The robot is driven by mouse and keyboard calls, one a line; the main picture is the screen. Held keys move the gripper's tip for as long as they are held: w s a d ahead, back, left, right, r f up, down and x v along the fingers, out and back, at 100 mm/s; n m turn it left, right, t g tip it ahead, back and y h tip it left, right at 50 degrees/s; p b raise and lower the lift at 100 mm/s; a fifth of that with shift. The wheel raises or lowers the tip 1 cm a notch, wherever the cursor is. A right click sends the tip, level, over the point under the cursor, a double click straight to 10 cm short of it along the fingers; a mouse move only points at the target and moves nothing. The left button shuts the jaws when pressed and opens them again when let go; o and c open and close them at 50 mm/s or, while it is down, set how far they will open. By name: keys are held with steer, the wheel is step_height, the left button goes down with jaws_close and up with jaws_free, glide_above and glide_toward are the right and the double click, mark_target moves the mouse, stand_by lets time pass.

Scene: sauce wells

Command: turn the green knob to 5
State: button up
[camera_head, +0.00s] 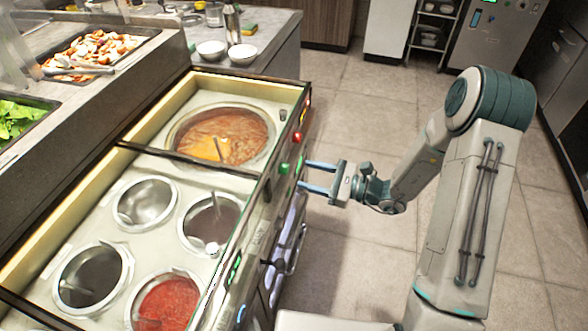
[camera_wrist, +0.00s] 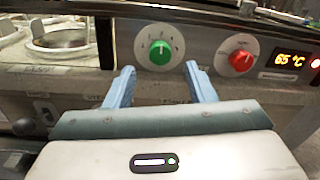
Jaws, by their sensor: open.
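The green knob (camera_wrist: 160,52) sits on a round white dial on the front panel, with its pale pointer mark near the top. The dial's numbers are too small to read. In the head view the green knob (camera_head: 284,168) is on the side of the sauce counter. My gripper (camera_wrist: 160,85) is open, its two blue fingers on either side below the knob in the wrist view, with nothing between them. In the head view my gripper (camera_head: 304,176) points at the panel close to the green knob. I cannot tell whether the fingertips touch the panel.
A red knob (camera_wrist: 241,60) is to the right of the green one, beside a display (camera_wrist: 289,59) reading 65 °C. The sauce counter (camera_head: 196,168) holds several round wells, including a large orange-brown sauce (camera_head: 240,135). The tiled floor (camera_head: 350,100) behind my arm is clear.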

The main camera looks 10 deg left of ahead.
mark_target(288, 169)
steer(key=a, duration=0.3)
steer(key=w+a, duration=0.1)
steer(key=a, duration=0.1)
steer(key=c, duration=1)
